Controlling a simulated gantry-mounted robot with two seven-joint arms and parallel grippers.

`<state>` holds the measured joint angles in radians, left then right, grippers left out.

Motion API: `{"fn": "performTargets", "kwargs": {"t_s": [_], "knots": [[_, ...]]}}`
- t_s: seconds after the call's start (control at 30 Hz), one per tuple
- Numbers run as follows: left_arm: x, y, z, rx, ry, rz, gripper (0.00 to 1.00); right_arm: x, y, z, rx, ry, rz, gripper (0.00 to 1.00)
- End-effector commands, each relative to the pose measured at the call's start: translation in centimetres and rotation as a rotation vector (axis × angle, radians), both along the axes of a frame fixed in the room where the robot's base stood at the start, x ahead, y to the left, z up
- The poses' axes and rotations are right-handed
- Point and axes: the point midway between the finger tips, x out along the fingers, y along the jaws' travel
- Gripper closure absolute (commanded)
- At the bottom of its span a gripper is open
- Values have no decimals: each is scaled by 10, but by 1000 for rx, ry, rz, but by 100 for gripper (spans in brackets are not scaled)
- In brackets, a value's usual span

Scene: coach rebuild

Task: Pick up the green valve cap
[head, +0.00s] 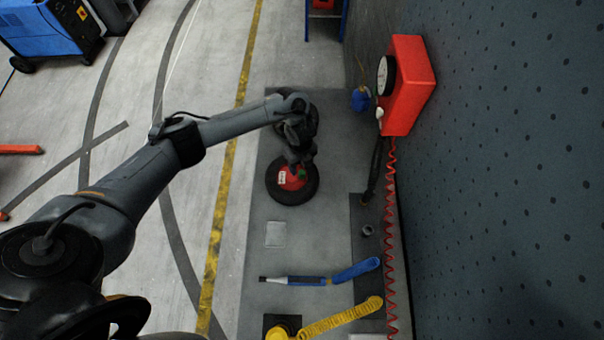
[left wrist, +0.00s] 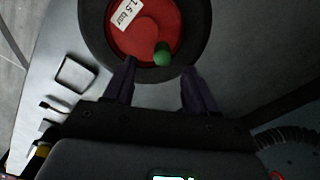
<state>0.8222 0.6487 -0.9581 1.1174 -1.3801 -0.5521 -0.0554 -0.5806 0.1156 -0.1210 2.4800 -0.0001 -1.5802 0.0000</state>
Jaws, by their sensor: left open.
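The green valve cap (left wrist: 162,54) sits at the lower edge of the red hub (left wrist: 140,42) of a black tyre in the left wrist view. In the head view the cap (head: 302,174) shows as a small green spot on the red hub, just below my left gripper (head: 301,162). In the left wrist view my left gripper (left wrist: 158,82) is open, its two dark fingers apart, with the cap ahead of the gap between them. Nothing is between the fingers. My right gripper is not in view.
The tyre (head: 290,198) lies on a grey mat beside the wall. A red box with a gauge (head: 408,85) and a coiled red hose (head: 390,240) are to the right. A blue-handled tool (head: 305,281) and a yellow hose (head: 340,317) lie nearer. A pale square (head: 275,234) is flat on the mat.

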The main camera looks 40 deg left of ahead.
Motion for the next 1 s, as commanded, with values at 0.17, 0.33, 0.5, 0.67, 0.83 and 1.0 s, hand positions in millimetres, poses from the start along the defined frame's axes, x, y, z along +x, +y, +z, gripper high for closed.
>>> {"fn": "performTargets", "kwargs": {"t_s": [0.17,0.33,0.5,0.67,0.83,1.0], "knots": [[0,-1,-9,1,2,0,44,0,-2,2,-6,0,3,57],[2,-3,-29,0,4,1,44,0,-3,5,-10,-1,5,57],[3,-3,-49,1,2,1,44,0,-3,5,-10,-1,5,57],[3,-3,-55,1,0,1,44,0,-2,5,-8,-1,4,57],[3,-3,-56,1,0,0,44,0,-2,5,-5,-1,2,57],[3,-3,-55,0,0,0,67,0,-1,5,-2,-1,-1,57]]}}
